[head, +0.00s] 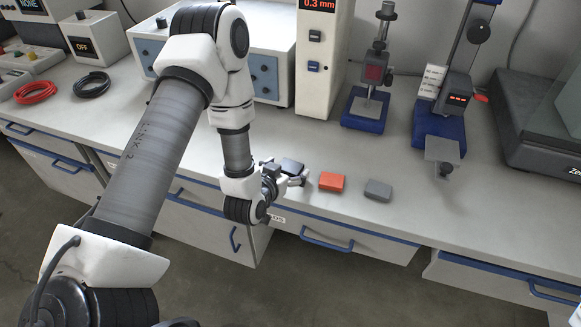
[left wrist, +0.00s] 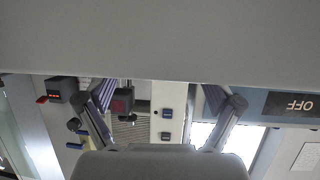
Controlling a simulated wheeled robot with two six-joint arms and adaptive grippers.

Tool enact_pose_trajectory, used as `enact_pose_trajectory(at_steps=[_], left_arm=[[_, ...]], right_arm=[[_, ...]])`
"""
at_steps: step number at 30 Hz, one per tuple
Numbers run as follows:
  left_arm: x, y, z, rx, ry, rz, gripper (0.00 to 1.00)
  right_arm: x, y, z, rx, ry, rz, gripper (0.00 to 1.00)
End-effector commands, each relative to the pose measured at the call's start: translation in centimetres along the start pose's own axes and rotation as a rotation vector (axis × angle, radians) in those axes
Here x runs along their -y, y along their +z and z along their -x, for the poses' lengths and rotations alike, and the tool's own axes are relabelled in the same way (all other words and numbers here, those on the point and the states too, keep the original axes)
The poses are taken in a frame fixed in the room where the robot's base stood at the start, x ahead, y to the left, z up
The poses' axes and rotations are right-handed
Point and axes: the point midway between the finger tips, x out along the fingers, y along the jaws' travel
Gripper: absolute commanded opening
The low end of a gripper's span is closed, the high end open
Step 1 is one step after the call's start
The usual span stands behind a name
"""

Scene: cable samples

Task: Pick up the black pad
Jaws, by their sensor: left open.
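The black pad (head: 292,165) lies near the front edge of the bench in the head view, the leftmost of three small flat pads. My left gripper (head: 296,177) is right at it, with a finger showing beside the pad's near right side. The gripper partly hides the pad, and I cannot tell whether they touch. In the left wrist view, which is upside down, the two fingers of my left gripper (left wrist: 168,105) are spread wide. I cannot make out the pad there. My right gripper is not in view.
An orange pad (head: 331,182) and a grey pad (head: 378,190) lie to the right. Blue-based instruments (head: 363,110) stand behind. Red (head: 35,92) and black (head: 91,85) cable coils lie at the left. A plain grey surface (left wrist: 160,35) fills the wrist view's top.

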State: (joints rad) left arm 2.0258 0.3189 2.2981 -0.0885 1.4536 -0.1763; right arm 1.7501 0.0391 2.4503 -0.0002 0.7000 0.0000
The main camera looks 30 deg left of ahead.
Motion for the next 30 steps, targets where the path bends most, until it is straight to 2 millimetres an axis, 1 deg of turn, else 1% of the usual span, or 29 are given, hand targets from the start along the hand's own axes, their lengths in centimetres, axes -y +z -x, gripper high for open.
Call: enact_pose_trajectory(at_steps=[2, 7, 8, 9, 11, 12, 13, 24, 26, 30], left_arm=[[0.0, 0.0, -0.5, 0.001, 0.0, -0.001, 0.92], [0.0, 0.0, -0.5, 0.002, 0.0, 0.0, 0.92], [0.0, 0.0, -0.5, 0.002, 0.0, 0.0, 0.81], [0.0, 0.0, -0.5, 0.002, 0.0, 0.0, 0.67], [0.0, 0.0, -0.5, 0.002, 0.0, 0.0, 0.46], [0.0, 0.1, -0.5, 0.002, 0.0, 0.0, 0.31], [0.0, 0.1, -0.5, 0.002, 0.0, 0.0, 0.27], [0.0, -0.1, -0.4, 0.003, 0.0, 0.0, 0.27], [0.0, -0.3, -0.3, 0.003, 0.0, 0.001, 0.27], [0.0, -1.8, 0.3, 0.0, 0.0, 0.001, 0.27]], right_arm=[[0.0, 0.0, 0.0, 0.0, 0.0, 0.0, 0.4], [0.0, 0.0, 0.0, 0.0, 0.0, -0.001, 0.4], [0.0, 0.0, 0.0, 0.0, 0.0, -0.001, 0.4], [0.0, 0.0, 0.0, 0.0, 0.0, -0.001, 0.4], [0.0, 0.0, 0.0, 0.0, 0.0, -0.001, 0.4], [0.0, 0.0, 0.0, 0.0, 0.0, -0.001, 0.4], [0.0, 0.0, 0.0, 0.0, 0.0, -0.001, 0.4], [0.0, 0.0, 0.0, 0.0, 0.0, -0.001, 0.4], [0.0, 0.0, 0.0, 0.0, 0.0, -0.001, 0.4], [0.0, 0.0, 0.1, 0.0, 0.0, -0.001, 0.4]])
